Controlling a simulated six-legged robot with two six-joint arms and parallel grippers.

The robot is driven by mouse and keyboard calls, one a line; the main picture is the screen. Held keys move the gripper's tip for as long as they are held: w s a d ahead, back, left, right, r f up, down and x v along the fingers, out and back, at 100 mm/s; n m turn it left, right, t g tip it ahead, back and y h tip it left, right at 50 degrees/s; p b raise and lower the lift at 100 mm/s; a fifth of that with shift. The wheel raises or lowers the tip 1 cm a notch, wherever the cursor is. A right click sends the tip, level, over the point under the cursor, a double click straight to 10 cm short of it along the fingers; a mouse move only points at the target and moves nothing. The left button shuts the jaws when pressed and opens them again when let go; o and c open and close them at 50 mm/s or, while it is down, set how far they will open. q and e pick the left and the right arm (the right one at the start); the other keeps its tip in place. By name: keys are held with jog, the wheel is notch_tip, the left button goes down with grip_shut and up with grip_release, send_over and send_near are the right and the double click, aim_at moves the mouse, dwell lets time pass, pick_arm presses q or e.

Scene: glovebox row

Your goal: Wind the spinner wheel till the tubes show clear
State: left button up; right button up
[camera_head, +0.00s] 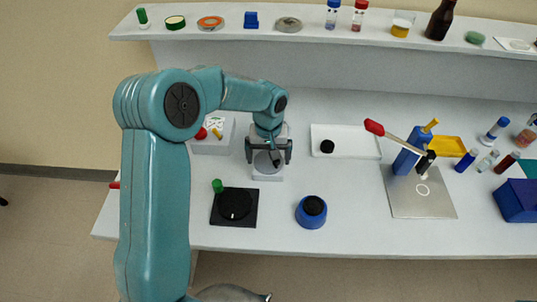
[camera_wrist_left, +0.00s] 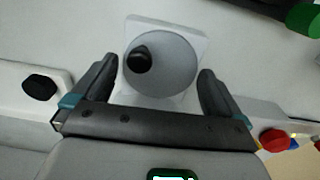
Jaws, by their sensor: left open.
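A black square base with a dark round wheel and a green knob (camera_head: 235,205) sits on the table's front left; its green knob shows at the top right of the left wrist view (camera_wrist_left: 305,17). A white block with a grey round disc and a black knob (camera_head: 267,174) stands behind it; the disc also shows in the left wrist view (camera_wrist_left: 170,72). I cannot tell which is the spinner wheel. My left gripper (camera_head: 269,152) is open above the disc, its fingers on either side, holding nothing. Capped tubes (camera_head: 332,14) stand on the shelf; whether their contents are clear is too small to tell.
A blue round device (camera_head: 311,214) stands front centre. A metal plate (camera_head: 427,206) carries a blue stand with a red-handled lever. More tubes, a yellow tray (camera_head: 447,146) and a blue box (camera_head: 516,201) are at right. A white tray (camera_head: 357,141) lies behind.

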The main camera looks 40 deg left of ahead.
pick_arm(q)
jog(key=c, duration=0.8)
jog(key=shift+o, duration=0.2)
jog(key=shift+m, duration=0.3)
jog(key=m, duration=0.3)
jog(key=shift+b, duration=0.3)
jog(key=shift+m, duration=1.9)
jog(key=o, duration=0.8)
jog(key=shift+c, duration=0.2)
